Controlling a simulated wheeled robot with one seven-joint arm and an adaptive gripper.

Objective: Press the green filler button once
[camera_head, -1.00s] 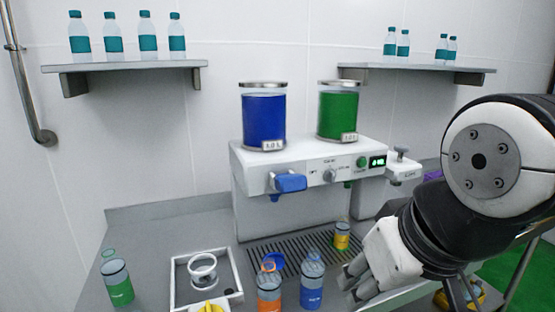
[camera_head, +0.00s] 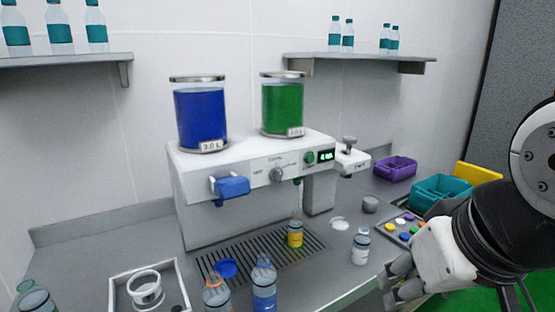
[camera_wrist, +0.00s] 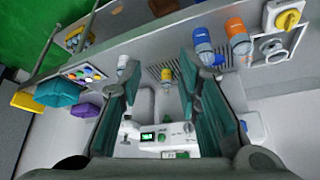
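The white filler machine (camera_head: 235,180) carries a tank of blue liquid (camera_head: 201,115) and a tank of green liquid (camera_head: 283,108). The green button (camera_head: 309,157) is on its front panel, just left of a lit green display (camera_head: 326,155). A small bottle with a yellow label (camera_head: 295,232) stands upright on the drip grate (camera_head: 222,255) below the green tank. My gripper (camera_head: 388,284) is at the lower right, in front of the machine and well apart from the button. The wrist view shows its fingers (camera_wrist: 168,72) spread with nothing between them, and the machine panel (camera_wrist: 178,129) beyond.
A blue bottle (camera_head: 264,287) and an orange bottle (camera_head: 216,296) stand in front of the grate. A white-labelled bottle (camera_head: 361,246) stands near my gripper. A purple bin (camera_head: 396,168) and a teal bin (camera_head: 440,190) lie right.

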